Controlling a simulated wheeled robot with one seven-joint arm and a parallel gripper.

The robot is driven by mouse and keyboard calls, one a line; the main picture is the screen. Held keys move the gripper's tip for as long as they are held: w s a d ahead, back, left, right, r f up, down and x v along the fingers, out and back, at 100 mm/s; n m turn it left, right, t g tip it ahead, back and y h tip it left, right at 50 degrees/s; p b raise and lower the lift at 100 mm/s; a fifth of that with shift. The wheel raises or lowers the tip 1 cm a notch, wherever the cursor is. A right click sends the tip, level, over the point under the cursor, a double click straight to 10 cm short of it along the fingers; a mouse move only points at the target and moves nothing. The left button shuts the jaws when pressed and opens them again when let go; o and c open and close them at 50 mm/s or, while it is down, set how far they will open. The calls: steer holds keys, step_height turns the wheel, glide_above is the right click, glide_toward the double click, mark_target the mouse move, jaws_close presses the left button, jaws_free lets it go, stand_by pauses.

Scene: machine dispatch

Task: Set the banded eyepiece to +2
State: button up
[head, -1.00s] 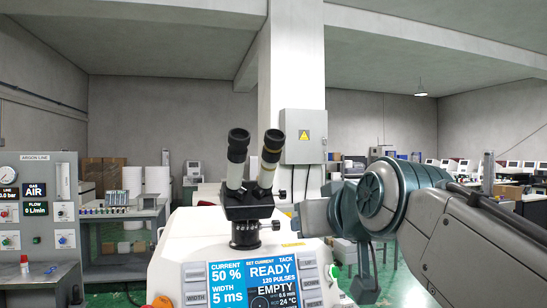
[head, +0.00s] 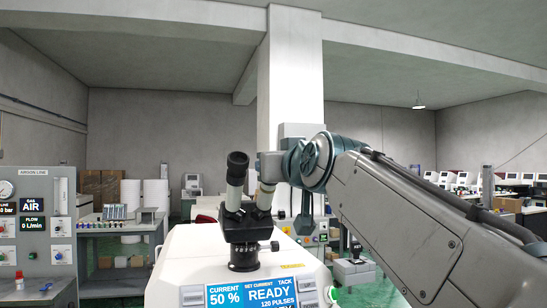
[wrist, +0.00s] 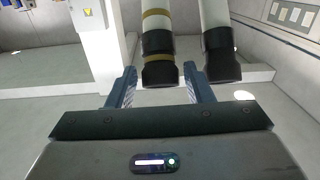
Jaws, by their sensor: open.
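The banded eyepiece (wrist: 158,42) is a pale tube with gold bands and a black eyecup. In the wrist view its eyecup end shows between the two fingers of my gripper (wrist: 159,80). My gripper is open, with a gap visible on each side; I cannot tell how deep the eyepiece sits. The plain eyepiece (wrist: 217,45) is just right of the right finger. In the head view, the plain eyepiece (head: 236,172) stands on the left of the microscope head (head: 244,222), and my gripper hides the top of the banded one. No dial number is readable.
The welder's blue display (head: 252,296) reads 50 % and READY below the microscope. An argon panel (head: 35,215) stands at the left, with a workbench (head: 120,228) behind. A concrete pillar (head: 291,70) rises behind the arm.

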steer(key=shift+p+x, duration=0.35)
steer(key=shift+x, duration=1.05)
steer(key=c, duration=0.7)
steer(key=shift+r, duration=0.1)
steer(key=m+h+p, duration=0.1)
steer(key=p, duration=0.2)
steer(key=shift+d+r, duration=0.15)
steer(key=shift+r, duration=0.05)
steer(key=shift+m+p, duration=0.3)
steer(key=shift+f+t+h+p, duration=0.25)
steer(key=shift+t+h+p, duration=0.05)
steer(key=shift+h, duration=0.1)
steer(key=o, duration=0.7)
